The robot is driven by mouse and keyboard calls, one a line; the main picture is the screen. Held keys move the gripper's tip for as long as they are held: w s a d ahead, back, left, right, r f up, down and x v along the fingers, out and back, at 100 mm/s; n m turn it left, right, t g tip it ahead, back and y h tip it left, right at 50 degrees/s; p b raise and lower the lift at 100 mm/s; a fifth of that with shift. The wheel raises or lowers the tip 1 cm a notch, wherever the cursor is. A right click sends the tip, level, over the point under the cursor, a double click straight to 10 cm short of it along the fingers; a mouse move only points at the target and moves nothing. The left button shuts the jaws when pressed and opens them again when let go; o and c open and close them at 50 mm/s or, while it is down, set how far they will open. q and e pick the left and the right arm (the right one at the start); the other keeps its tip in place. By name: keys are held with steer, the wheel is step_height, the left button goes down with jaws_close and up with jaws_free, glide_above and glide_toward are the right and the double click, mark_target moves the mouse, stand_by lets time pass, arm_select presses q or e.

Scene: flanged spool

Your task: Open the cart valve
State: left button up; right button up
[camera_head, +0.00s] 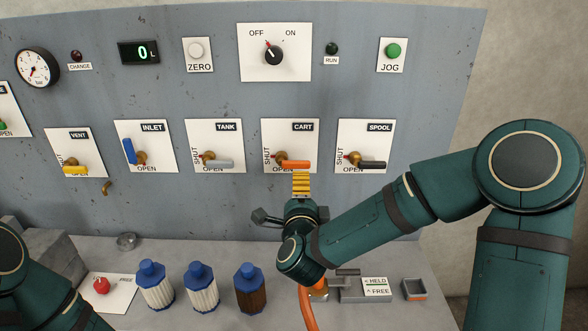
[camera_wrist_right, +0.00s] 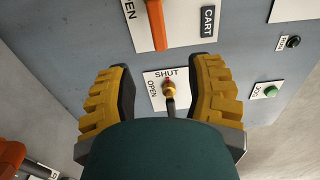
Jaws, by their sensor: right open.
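The cart valve is on a white plate marked CART, SHUT and OPEN (camera_head: 305,136) on the grey panel. Its orange handle (camera_head: 296,164) lies level, pointing right from its brass stem, above the word OPEN. In the right wrist view the orange handle (camera_wrist_right: 156,24) shows at the top edge, partly cut off. My right gripper (camera_head: 302,176) is just below the handle, its yellow fingers towards the panel. In the right wrist view the gripper (camera_wrist_right: 160,68) is open, with nothing between its fingers; contact with the handle cannot be told. My left arm shows at lower left, its gripper out of frame.
The tank valve (camera_head: 218,163) and spool valve (camera_head: 372,165) flank the cart valve closely. The inlet valve's blue handle (camera_head: 129,151) points up. Blue-capped bottles (camera_head: 250,289) and a HELD/FREE block (camera_head: 366,289) stand on the bench below. An orange hose (camera_head: 305,312) is near my right wrist.

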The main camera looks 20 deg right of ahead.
mark_target(300, 166)
steer(key=x, duration=1.3)
steer(key=shift+w+d+f, duration=0.1)
steer(key=shift+w+d, duration=0.05)
steer(key=shift+w, duration=0.15)
jaws_close()
